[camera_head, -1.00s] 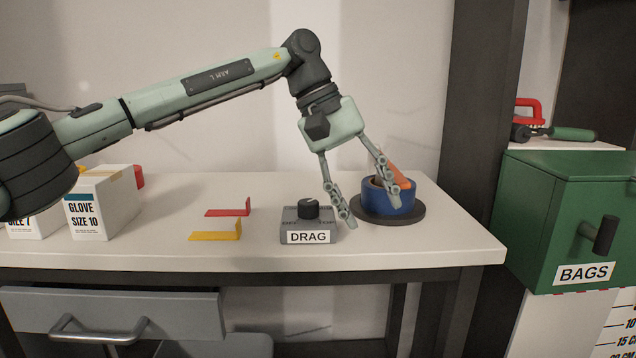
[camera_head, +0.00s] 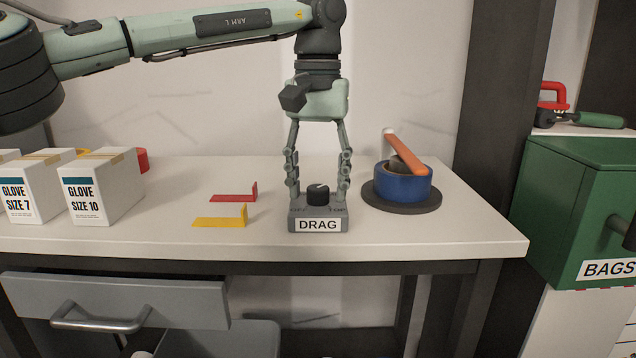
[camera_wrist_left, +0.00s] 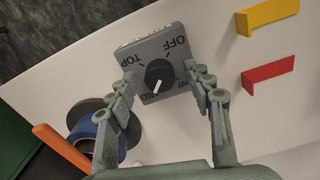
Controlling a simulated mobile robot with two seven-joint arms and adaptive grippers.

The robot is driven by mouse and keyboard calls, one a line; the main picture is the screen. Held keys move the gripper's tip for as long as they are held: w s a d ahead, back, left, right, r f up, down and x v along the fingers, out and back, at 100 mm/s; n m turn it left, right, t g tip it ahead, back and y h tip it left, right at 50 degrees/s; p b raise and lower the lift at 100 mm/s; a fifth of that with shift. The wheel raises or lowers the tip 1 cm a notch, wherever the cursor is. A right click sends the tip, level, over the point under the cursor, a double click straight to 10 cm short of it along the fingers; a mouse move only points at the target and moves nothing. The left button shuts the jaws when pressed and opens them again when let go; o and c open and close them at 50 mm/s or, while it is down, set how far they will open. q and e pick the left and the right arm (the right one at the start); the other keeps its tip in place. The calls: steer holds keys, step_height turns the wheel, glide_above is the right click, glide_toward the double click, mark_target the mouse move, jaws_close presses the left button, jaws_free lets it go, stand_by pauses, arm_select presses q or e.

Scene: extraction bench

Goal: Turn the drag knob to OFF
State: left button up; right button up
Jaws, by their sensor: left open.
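The drag knob (camera_head: 318,194) is a black dial on a grey box (camera_head: 319,225) labelled DRAG on the bench. In the left wrist view the knob (camera_wrist_left: 159,75) has a white pointer towards the MID mark; OFF and TOP are on the opposite edge, and LOW is partly covered by a finger. My left gripper (camera_head: 317,190) points down, open, with one finger on each side of the knob. The fingers look apart from the knob. They also flank it in the left wrist view (camera_wrist_left: 160,86). My right gripper is not in view.
A blue roll (camera_head: 403,184) with an orange-handled tool (camera_head: 405,155) stands on a dark disc right of the box. Red (camera_head: 234,198) and yellow (camera_head: 220,222) brackets lie to its left. Glove boxes (camera_head: 100,190) stand farther left, a green BAGS bin (camera_head: 580,200) at right.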

arm_select(q)
steer(key=shift+c, duration=0.6)
steer(key=c, duration=1)
steer(key=shift+c, duration=0.2)
